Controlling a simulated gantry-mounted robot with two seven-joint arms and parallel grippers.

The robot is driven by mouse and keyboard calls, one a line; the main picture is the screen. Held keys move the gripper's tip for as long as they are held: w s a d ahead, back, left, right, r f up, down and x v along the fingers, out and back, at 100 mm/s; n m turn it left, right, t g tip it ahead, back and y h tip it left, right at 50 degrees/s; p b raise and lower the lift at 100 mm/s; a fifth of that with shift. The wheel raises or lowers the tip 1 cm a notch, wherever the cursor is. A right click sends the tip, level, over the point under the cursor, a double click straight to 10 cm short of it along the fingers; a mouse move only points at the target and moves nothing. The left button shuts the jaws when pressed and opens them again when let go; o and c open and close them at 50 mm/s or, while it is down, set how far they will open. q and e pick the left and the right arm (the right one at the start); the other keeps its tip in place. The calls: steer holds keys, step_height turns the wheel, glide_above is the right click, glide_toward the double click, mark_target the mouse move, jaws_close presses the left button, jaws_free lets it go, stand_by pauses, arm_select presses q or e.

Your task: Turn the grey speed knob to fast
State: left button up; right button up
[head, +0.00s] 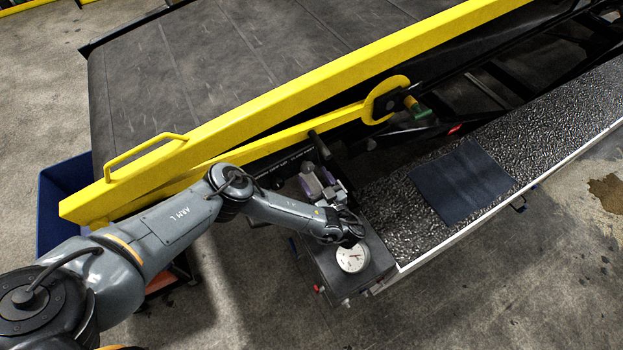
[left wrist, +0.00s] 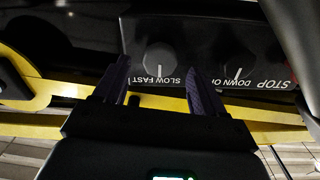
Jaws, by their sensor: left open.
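The grey speed knob (left wrist: 158,58) is on a dark control panel in the left wrist view, with the words SLOW and FAST printed beside it. My left gripper (left wrist: 156,66) is open, with its two dark purple fingers pointing at the panel, one on each side of the knob in the picture. I see no clear contact, and the gap in depth is hard to judge. In the head view my left gripper (head: 314,182) is at the control end of the loader, small and partly hidden by my wrist. The knob cannot be made out there. My right gripper is not in view.
A second knob (left wrist: 236,62), labelled DOWN, is close beside the right-hand finger, with a STOP label further right. A round white gauge (head: 352,258) is on the box below my wrist. A yellow rail (head: 300,95) and the dark belt (head: 185,70) lie beyond.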

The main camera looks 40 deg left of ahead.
mark_target(306, 166)
arm_select(q)
steer(key=shift+x, duration=1.15)
steer(key=c, duration=1.1)
steer(key=shift+o, duration=0.2)
